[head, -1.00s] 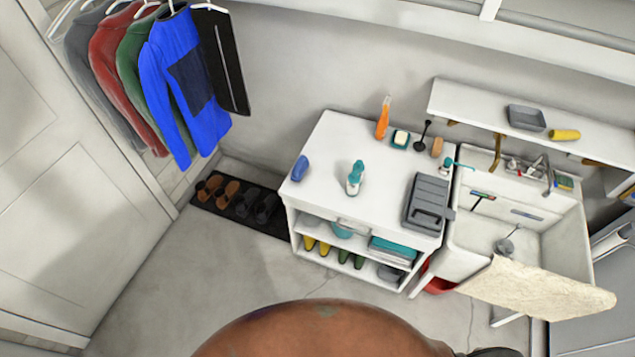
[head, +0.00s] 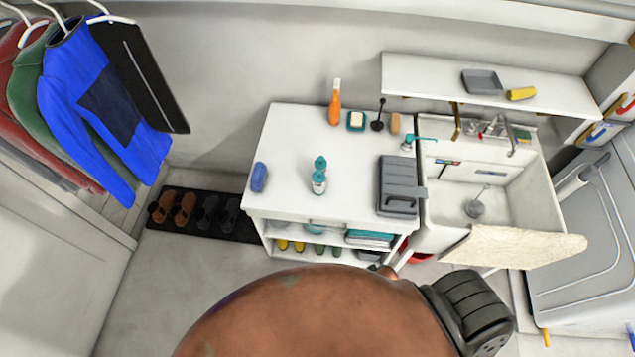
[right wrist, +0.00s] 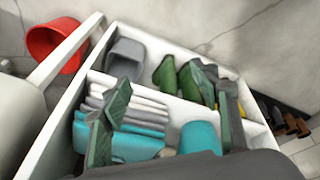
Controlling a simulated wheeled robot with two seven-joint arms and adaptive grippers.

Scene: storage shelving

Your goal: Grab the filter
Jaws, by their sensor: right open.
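Nothing in view is surely a filter. A grey round piece with a thin handle (head: 475,208) lies in the sink basin, but I cannot tell if it is the filter. My right gripper (right wrist: 168,118) is open and empty in the right wrist view, its green-padded fingers spread over the cabinet's shelves. White folded cloths (right wrist: 135,107) and teal folded cloths (right wrist: 125,147) lie below and between the fingers. A teal rounded item (right wrist: 198,137) is near the right finger. My left gripper is out of view.
The white cabinet (head: 300,130) carries a grey toolbox (head: 398,190), a teal-capped bottle (head: 319,176) and a blue item (head: 259,177). The sink (head: 440,225) adjoins it. A grey bin (right wrist: 125,58) and green boots (right wrist: 190,80) stand on the shelves. A red bucket (right wrist: 58,45) is beside the cabinet.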

